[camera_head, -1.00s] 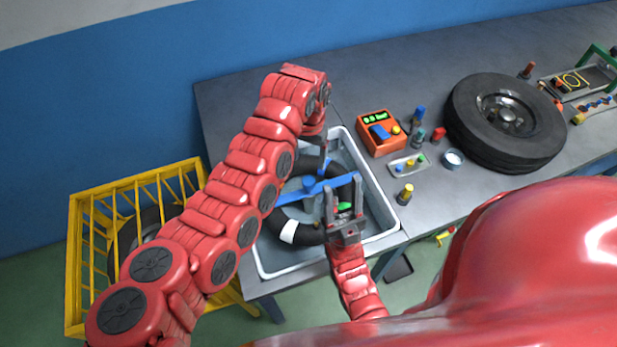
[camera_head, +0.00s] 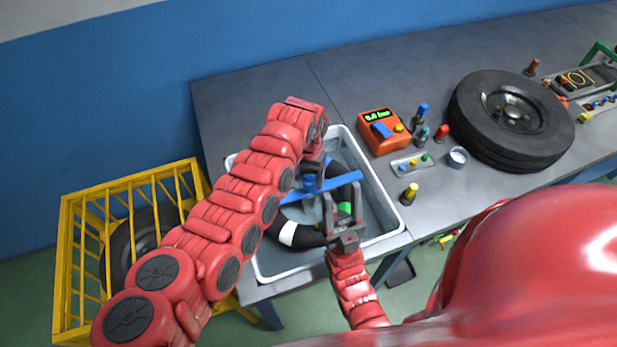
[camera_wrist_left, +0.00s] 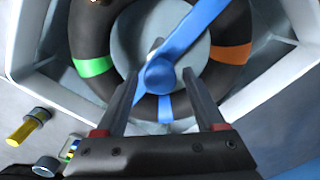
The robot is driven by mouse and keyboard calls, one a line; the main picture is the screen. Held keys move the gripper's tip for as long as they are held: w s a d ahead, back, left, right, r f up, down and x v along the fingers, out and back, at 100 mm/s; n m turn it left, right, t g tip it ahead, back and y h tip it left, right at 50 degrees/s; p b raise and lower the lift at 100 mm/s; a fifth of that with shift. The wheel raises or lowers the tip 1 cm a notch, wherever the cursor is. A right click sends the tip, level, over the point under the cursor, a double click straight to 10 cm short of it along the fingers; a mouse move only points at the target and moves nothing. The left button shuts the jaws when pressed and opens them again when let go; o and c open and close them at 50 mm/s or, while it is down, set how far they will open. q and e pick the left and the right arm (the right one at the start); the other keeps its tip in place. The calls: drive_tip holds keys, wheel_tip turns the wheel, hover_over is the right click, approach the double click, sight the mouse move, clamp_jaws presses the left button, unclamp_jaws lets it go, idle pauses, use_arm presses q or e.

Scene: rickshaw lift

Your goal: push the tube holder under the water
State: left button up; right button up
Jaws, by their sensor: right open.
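The blue tube holder (camera_head: 338,182) lies across the black inner tube (camera_head: 288,232) in the grey water basin (camera_head: 383,203). Its bars and round knob (camera_wrist_left: 160,75) show in the left wrist view, over the tube with green and orange bands. My left gripper (camera_wrist_left: 161,73) is open, with its fingers on either side of the knob and gaps visible. In the head view my left arm hides part of the holder and the left fingers. My right gripper (camera_head: 343,207) is open at the basin's front right, above the tube, near a green band. The water level is hard to tell.
A large tyre on a rim (camera_head: 511,118) lies on the grey bench to the right. An orange meter (camera_head: 380,131), small bottles and a small tray (camera_head: 411,165) stand beside the basin. A yellow crate (camera_head: 75,270) holding a tyre is at left.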

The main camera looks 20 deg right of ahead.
use_arm(q)
clamp_jaws()
drive_tip(key=shift+f, duration=0.1)
idle(1.1)
